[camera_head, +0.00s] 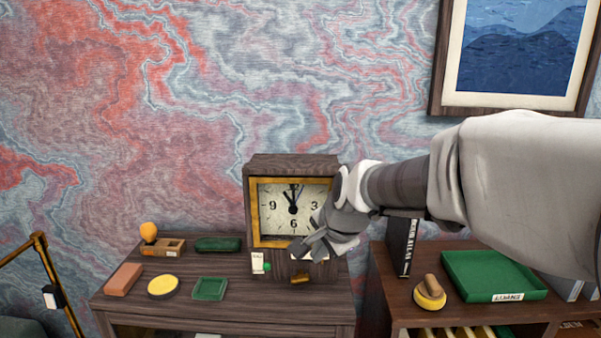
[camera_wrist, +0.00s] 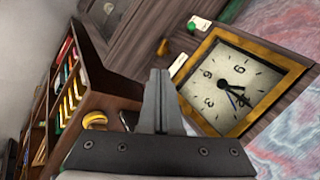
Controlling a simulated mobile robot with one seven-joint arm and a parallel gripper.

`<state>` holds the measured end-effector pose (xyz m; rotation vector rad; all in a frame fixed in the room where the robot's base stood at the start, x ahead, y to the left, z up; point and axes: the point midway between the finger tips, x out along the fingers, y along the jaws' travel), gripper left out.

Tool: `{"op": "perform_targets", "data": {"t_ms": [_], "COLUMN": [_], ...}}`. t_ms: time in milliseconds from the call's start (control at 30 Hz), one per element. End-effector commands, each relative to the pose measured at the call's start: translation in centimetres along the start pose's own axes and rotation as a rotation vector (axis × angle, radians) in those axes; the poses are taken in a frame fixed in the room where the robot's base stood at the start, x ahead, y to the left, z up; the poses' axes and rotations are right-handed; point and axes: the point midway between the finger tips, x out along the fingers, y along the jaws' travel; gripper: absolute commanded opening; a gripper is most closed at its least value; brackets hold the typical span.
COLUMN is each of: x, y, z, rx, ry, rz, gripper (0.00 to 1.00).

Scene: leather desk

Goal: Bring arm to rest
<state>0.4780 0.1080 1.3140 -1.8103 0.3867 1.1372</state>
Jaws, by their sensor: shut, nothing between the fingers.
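My gripper (camera_head: 311,246) is in front of the lower part of a wooden clock in the head view, with my arm reaching in from the right. In the wrist view the fingers of my gripper (camera_wrist: 160,75) are together and hold nothing. The clock (camera_head: 293,160) stands on the left cabinet against the wall and has a brass-framed face. The clock face (camera_wrist: 232,85) appears tilted in the wrist view. My gripper hides part of the clock's lower right side. I cannot tell whether the gripper touches the clock.
The left cabinet top (camera_head: 240,306) holds a green tray (camera_head: 210,289), a yellow disc (camera_head: 163,286), a brick-red block (camera_head: 123,278) and a dark green case (camera_head: 218,244). The right cabinet holds a larger green tray (camera_head: 495,272) and a yellow round tool (camera_head: 430,297). A framed picture (camera_head: 520,45) hangs above my arm.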

Motion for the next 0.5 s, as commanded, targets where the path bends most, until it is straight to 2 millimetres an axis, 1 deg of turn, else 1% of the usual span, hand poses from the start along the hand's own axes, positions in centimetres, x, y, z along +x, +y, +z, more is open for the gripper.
{"op": "perform_targets", "data": {"t_ms": [33, 167, 200, 367, 400, 500], "x": [-1.4, -4.6, -5.5, -8.5, -9.1, -10.3], "y": [1.5, 5.4, 6.7, 11.9, 13.3, 16.5], "z": [0.0, 0.3, 0.5, 1.3, 1.6, 2.3], "rx": [-0.072, -0.272, -0.332, -0.564, -0.621, -0.754], "ry": [0.016, 0.039, 0.044, 0.059, 0.06, 0.059], "rz": [0.007, 0.044, 0.056, 0.108, 0.122, 0.155], "gripper": [0.0, 0.0, 0.0, 0.0, 0.0, 0.0]}}
